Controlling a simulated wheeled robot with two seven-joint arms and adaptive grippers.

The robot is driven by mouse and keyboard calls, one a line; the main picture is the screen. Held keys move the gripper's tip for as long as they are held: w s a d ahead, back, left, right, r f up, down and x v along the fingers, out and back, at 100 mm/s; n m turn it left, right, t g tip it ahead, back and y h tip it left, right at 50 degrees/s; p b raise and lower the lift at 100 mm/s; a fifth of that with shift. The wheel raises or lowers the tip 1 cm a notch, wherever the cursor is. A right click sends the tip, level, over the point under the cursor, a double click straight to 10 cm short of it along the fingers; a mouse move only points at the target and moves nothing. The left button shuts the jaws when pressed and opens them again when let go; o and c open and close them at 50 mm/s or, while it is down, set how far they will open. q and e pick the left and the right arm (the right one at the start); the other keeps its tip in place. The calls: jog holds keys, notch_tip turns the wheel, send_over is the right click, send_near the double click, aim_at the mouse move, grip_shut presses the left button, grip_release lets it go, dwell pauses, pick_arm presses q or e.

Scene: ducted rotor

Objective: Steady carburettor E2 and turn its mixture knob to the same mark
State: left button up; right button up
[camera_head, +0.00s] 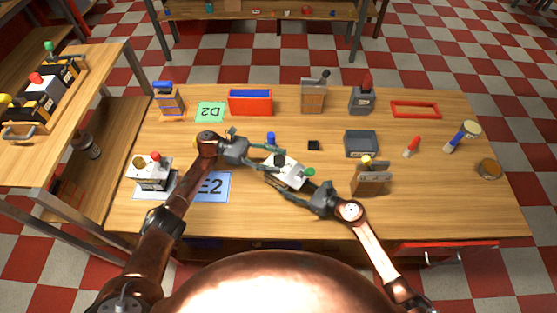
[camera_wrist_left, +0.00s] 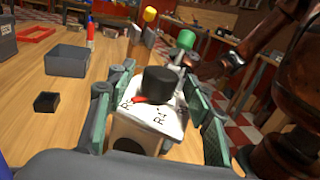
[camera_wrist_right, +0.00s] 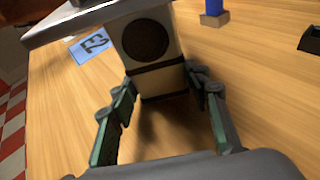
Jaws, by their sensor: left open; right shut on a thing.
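A white carburettor (camera_head: 288,173) is at the middle of the table, right of the blue E2 card (camera_head: 213,187). My right gripper (camera_head: 309,190) is shut on its body, which also shows between the fingers in the right wrist view (camera_wrist_right: 150,52). Whether its base touches the table is unclear. In the left wrist view its black mixture knob (camera_wrist_left: 160,84) has a red pointer aimed left over a marked white top. My left gripper (camera_wrist_left: 158,118) is open, its fingers apart on either side of the knob. A second white carburettor (camera_head: 152,174) stands left of the E2 card.
A grey tray (camera_head: 361,143), a small black box (camera_head: 313,146) and a brown upright unit with a yellow knob (camera_head: 371,180) stand nearby on the right. A blue-topped piece (camera_head: 271,138) is just behind the left gripper. The table's front middle is clear.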

pick_arm(q)
jog(key=v, duration=0.6)
jog(key=shift+a, duration=0.2)
pick_arm(e)
jog(key=o, duration=1.1)
